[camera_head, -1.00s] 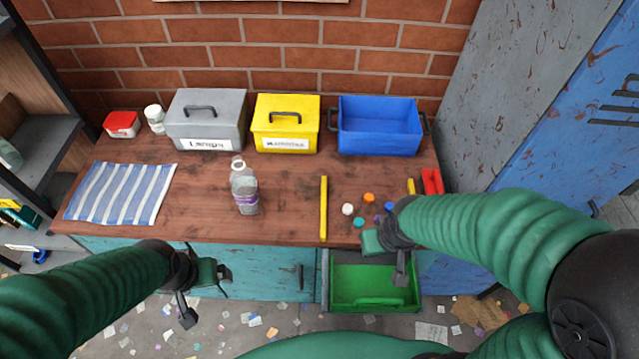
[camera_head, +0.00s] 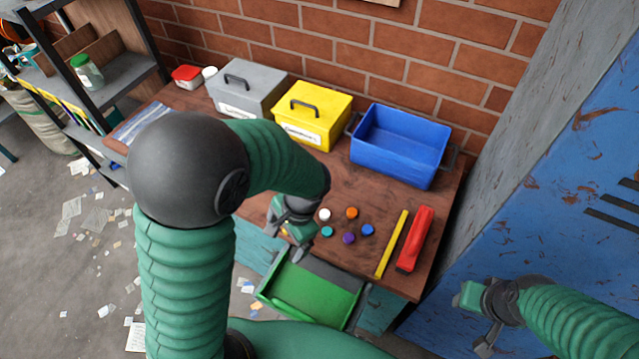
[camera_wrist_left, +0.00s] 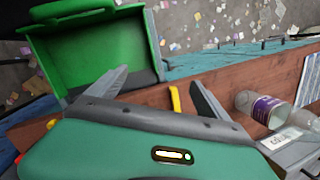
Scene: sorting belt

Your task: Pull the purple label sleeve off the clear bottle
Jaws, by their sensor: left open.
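The clear bottle (camera_wrist_left: 244,101) with its purple label sleeve (camera_wrist_left: 268,109) shows at the right of the left wrist view, to the right of my jaws and apart from them. The sleeve is around the bottle. In the head view my left arm hides the bottle. My left gripper (camera_head: 297,228) is over the front of the table, near the green bin; its open, empty jaws also show in the left wrist view (camera_wrist_left: 158,78). My right gripper (camera_head: 480,314) is at the lower right, off the table and far from the bottle; its jaw gap is unclear.
A grey lidded box (camera_head: 248,92), yellow lidded box (camera_head: 322,108) and blue open bin (camera_head: 405,165) stand along the wall. Several coloured caps (camera_head: 348,238), a yellow bar (camera_head: 392,243) and a red object (camera_head: 415,238) lie on the table. The green bin (camera_head: 313,292) sits at its front.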

